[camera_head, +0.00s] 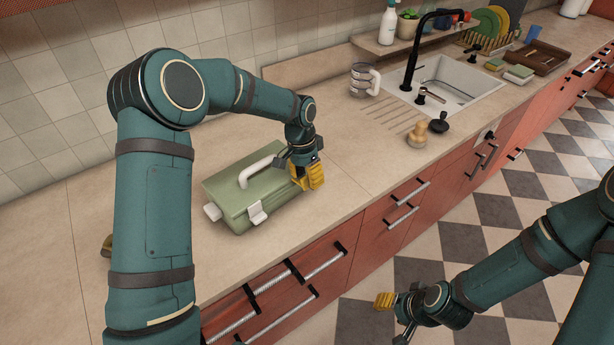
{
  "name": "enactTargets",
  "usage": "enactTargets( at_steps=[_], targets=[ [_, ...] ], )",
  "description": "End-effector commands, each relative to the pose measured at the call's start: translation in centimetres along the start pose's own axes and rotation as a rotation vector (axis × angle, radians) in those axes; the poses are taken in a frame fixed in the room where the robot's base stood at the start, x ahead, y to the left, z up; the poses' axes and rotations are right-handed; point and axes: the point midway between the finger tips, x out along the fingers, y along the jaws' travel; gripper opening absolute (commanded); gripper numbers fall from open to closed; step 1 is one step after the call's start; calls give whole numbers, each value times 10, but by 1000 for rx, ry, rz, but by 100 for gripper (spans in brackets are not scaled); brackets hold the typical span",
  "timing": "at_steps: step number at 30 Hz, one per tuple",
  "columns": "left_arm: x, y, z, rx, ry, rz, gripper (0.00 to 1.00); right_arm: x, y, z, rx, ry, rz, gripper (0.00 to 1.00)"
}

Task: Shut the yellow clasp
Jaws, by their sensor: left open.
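A green case (240,190) with a white carry handle (258,170) lies on the counter, its lid down. A pale clasp (257,214) is on its front face, and another pale clasp (212,212) sticks out at its left end. I see no clasp that is clearly yellow; the case's right end is partly hidden by my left gripper. My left gripper (311,178), with yellow finger pads, is open at the case's right end; I cannot tell whether it touches. My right gripper (385,301) hangs low over the floor, its fingers too small to read.
A metal mug (363,80), a wooden-knobbed item (417,134) and a black one (438,122) stand near the sink (460,82). A yellowish object (107,245) is partly hidden behind my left arm. The counter between case and sink is clear.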

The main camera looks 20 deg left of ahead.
Motion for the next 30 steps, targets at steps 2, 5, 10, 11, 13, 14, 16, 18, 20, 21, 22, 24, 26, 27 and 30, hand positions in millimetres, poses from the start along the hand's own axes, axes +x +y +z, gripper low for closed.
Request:
enactTargets(
  at_steps=[2,5,10,11,13,14,16,18,20,21,22,24,26,27,30],
  targets=[
    [0,0,0,0,0,0,44,0,0,0,0,0,0,47],
    [0,0,0,0,0,0,44,0,0,0,0,0,0,47],
    [0,0,0,0,0,0,1,0,0,0,0,0,0,47],
    [0,0,0,0,0,0,0,0,0,0,0,0,0,47],
    [0,0,0,0,0,0,0,0,0,0,0,0,0,47],
    [0,0,0,0,0,0,0,0,0,0,0,0,0,47],
    [0,0,0,0,0,0,0,0,0,0,0,0,0,47],
    [0,0,0,0,0,0,0,0,0,0,0,0,0,47],
    [0,0,0,0,0,-1,0,0,0,0,0,0,0,47],
    [0,0,0,0,0,-3,0,1,0,0,0,0,0,47],
    [0,0,0,0,0,-5,0,1,0,0,0,0,0,47],
    [1,0,0,1,0,-15,0,4,1,0,0,0,0,47],
    [3,1,0,3,0,-30,0,7,2,1,0,0,1,47],
    [4,2,0,4,-1,-44,0,9,3,1,0,0,1,47],
    [7,3,0,4,0,-91,0,19,6,2,-1,0,3,47]
  ],
)
